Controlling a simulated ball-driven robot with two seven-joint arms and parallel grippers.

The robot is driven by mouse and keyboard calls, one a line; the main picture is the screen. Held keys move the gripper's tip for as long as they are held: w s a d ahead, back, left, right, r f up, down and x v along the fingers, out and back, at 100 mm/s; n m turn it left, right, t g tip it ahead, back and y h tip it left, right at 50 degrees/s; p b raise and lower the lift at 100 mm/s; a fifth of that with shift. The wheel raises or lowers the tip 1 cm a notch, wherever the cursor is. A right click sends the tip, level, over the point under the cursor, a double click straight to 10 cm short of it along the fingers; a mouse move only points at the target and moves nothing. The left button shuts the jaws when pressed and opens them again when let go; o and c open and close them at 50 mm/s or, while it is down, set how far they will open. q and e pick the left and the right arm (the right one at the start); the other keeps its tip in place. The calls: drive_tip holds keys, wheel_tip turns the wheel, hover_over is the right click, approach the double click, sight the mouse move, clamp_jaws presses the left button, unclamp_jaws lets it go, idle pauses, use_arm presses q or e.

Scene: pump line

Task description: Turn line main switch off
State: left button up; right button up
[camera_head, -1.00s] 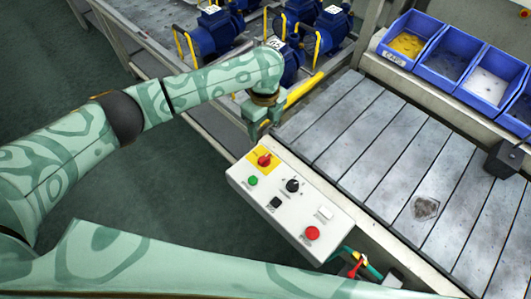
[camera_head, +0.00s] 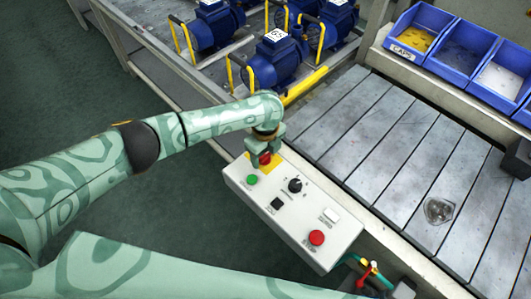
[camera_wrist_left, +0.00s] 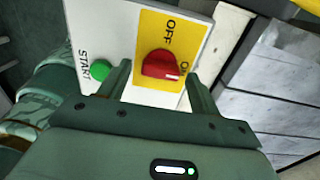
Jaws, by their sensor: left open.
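The line main switch is a red rotary knob (camera_head: 265,157) on a yellow plate at the far-left corner of the white control box (camera_head: 290,208). In the left wrist view the red knob (camera_wrist_left: 160,64) sits on the yellow plate (camera_wrist_left: 152,28) marked OFF and ON; its white mark is at the ON side. My left gripper (camera_head: 263,163) is open over the switch and partly hides it. In the wrist view its fingers (camera_wrist_left: 159,86) stand on either side of the knob's near end; contact cannot be told. My right gripper is out of view.
A green START button (camera_wrist_left: 100,70) lies close to one finger. The box also bears a black selector (camera_head: 295,185) and a red button (camera_head: 317,237). A slatted conveyor (camera_head: 390,150) lies to the right, blue bins (camera_head: 460,52) behind it, blue pumps (camera_head: 275,62) at the back.

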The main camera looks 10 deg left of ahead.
use_arm(q)
drive_tip(key=c, duration=1)
